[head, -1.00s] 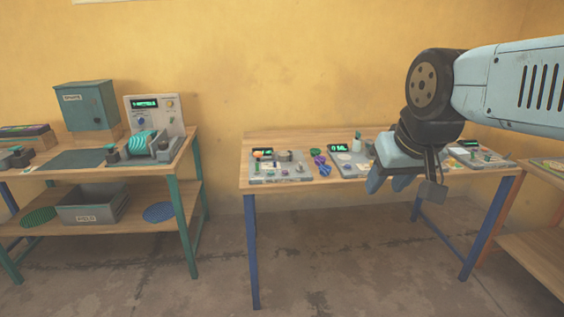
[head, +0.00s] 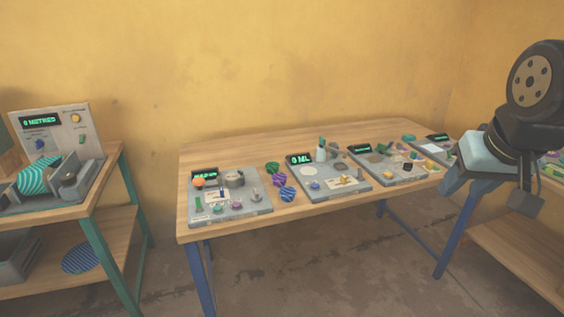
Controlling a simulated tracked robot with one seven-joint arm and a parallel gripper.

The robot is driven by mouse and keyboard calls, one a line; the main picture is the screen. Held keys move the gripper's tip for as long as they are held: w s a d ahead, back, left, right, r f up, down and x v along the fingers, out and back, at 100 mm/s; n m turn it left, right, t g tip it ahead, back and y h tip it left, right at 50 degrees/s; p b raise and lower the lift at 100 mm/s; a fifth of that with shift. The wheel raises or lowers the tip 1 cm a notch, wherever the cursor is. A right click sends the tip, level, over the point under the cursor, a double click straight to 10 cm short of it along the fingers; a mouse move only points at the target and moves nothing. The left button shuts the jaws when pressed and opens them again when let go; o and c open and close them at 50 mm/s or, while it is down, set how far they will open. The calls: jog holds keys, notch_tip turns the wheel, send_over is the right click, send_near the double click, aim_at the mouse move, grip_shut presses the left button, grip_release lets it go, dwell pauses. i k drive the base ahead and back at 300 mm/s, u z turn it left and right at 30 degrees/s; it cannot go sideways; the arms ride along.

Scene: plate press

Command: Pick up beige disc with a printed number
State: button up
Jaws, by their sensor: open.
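I cannot clearly make out a beige disc with a printed number. A small pale round patch (head: 308,172) lies on the second grey panel of the middle table in the head view, but it is too small to show any number. My gripper (head: 464,187) hangs at the right of the head view, fingers down, in front of the table's right end. It is open, with nothing visible between its fingers, and well apart from the pale round patch.
The wooden table (head: 230,157) carries several grey panels (head: 230,211) with small parts and green displays. A teal-legged bench (head: 122,160) holds a machine (head: 52,122) at left. Floor between the tables is clear.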

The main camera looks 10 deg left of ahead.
aim_at(231, 180)
jog(key=z, duration=0.25)
jog(key=i, duration=1.2)
jog(key=u, duration=0.7)
jog(key=i, duration=0.6)
jog(key=u, duration=0.45)
jog(key=k, duration=0.85)
jog(key=u, duration=0.2)
jog(key=i, duration=0.85)
jog(key=z, duration=0.05)
